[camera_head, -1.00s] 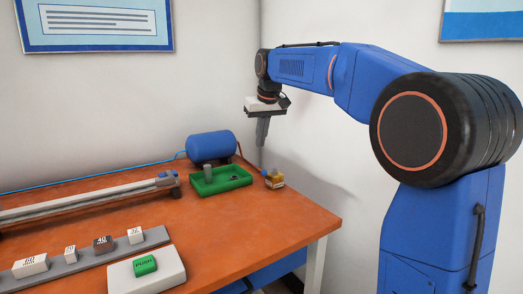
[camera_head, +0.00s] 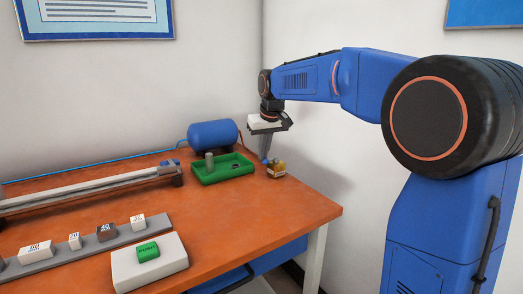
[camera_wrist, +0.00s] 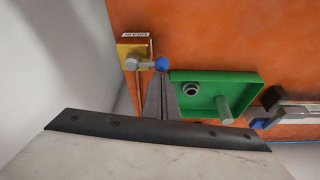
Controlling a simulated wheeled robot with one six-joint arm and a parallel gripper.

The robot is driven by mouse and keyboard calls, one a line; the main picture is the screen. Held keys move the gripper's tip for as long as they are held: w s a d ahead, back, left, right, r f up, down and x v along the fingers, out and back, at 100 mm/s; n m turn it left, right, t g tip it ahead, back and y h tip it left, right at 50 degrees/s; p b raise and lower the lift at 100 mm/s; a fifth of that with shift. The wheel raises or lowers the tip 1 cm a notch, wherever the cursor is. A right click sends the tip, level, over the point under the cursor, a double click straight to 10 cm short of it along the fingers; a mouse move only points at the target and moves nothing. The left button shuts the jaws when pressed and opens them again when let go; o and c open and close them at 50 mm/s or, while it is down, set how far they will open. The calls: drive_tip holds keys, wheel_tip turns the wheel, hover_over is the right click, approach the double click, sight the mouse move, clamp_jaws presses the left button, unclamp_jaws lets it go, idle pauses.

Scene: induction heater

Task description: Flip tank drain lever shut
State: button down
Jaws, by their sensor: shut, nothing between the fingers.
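The drain valve is a small yellow block (camera_head: 276,171) at the table's far right corner; in the wrist view the yellow block (camera_wrist: 134,48) carries a label reading DRAIN. A grey lever (camera_wrist: 146,64) runs across it to a blue ball knob (camera_wrist: 162,64), pointing right in that view. My gripper (camera_head: 265,157) is shut and empty, pointing down close to the valve. In the wrist view the closed fingers (camera_wrist: 161,80) end right by the knob; I cannot tell whether they touch it. The blue tank (camera_head: 212,134) lies behind, left of the valve.
A green tray (camera_head: 208,180) with a grey post stands left of the valve, close to my fingers. A long rail (camera_head: 90,190), a strip of labelled blocks (camera_head: 80,250) and a green push button (camera_head: 148,250) lie further left. The wall corner is close behind.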

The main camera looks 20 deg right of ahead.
sight(266, 163)
drive_tip(key=shift+s+n+y, duration=0.3)
drive_tip(key=shift+s+n, duration=0.05)
drive_tip(key=shift+n, duration=0.45)
drive_tip(key=shift+s+d+n+g+y, duration=0.15)
drive_tip(key=shift+s+n+y, duration=0.1)
drive_tip(key=shift+n, duration=0.35)
drive_tip(key=shift+s+d+n+g+y, duration=0.15)
drive_tip(key=shift+s+n, duration=0.1)
drive_tip(key=shift+n, duration=0.35)
drive_tip(key=n, duration=0.1)
drive_tip(key=s+n, duration=0.1)
drive_tip(key=n, duration=0.1)
drive_tip(key=n+g+y, duration=0.1)
drive_tip(key=shift+s+d+n, duration=0.3)
drive_tip(key=shift+d, duration=0.05)
drive_tip(key=n, duration=0.2)
drive_tip(key=d+n+g, duration=0.1)
drive_tip(key=n, duration=0.1)
drive_tip(key=s+d+n+g+y, duration=0.1)
drive_tip(key=n, duration=0.1)
drive_tip(key=shift+s, duration=0.1)
drive_tip(key=shift+s+d+n+g, duration=0.1)
drive_tip(key=shift+d+n+g, duration=0.3)
drive_tip(key=shift+n, duration=0.8)
drive_tip(key=shift+d, duration=0.35)
